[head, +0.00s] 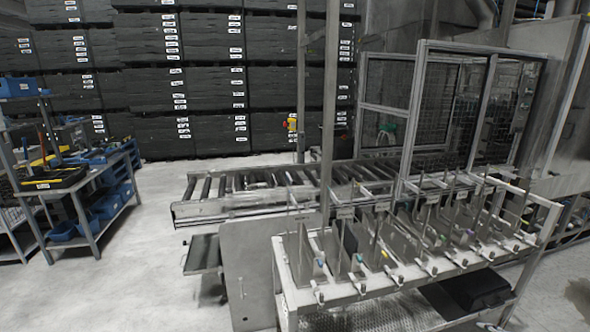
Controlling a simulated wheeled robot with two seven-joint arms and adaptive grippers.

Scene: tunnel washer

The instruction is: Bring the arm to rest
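Neither of my arms shows in the head view, and no gripper is visible. The only view looks out over the tunnel washer area. A roller conveyor (225,207) runs across the middle toward a wire-mesh enclosure (385,95) in a grey frame. In front of it stands a metal rack (350,291) with upright dividers, thin rods and several small clamps along its front edge. I cannot tell how my arms are posed.
A workbench (85,182) with blue bins (62,231) stands at the left. Stacked black crates (205,88) fill the back wall. A black box (478,289) sits under the rack at the right. Open concrete floor (130,285) lies at the front left.

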